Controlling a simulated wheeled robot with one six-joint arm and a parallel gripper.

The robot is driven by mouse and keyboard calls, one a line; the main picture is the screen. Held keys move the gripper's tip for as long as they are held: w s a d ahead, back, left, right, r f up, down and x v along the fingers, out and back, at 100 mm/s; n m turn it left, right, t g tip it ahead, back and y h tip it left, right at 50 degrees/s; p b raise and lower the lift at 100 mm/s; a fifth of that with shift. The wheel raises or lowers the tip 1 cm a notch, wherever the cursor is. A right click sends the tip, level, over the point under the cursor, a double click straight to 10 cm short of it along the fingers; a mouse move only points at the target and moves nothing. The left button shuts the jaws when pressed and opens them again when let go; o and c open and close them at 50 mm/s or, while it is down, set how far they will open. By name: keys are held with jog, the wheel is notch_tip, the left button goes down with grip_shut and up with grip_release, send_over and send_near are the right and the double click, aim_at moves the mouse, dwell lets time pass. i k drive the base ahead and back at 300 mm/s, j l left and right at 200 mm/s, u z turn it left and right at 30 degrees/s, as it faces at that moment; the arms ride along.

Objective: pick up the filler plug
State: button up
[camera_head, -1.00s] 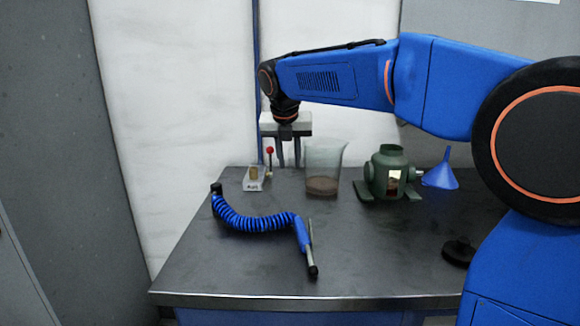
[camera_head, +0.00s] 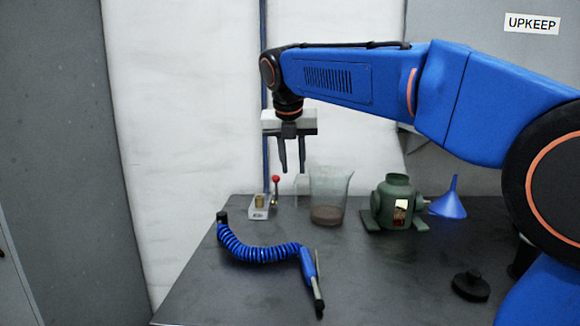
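My gripper (camera_head: 291,171) points down above the back of the table, with its two fingers apart and nothing between them. Below it and to the left, a small pale tray (camera_head: 259,213) holds a brass-coloured cylinder (camera_head: 260,201), which may be the filler plug; it is too small to be sure. A thin rod with a red ball top (camera_head: 276,179) stands at the tray's right side, just left of the fingers. A green housing (camera_head: 396,203) with an upright neck stands farther right. A black round knobbed piece (camera_head: 471,285) lies at the right front and could also be a plug.
A clear beaker (camera_head: 329,195) with brown contents stands close to the right of the fingers. A blue funnel (camera_head: 449,200) stands beside the housing. A blue coiled hose (camera_head: 262,253) lies at the front left. The dark table (camera_head: 400,270) is clear at front centre.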

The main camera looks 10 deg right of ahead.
aim_at(470, 284)
jog(key=k+j, duration=0.25)
jog(key=k, duration=0.2)
jog(key=k+j, duration=0.25)
jog(key=k, duration=0.25)
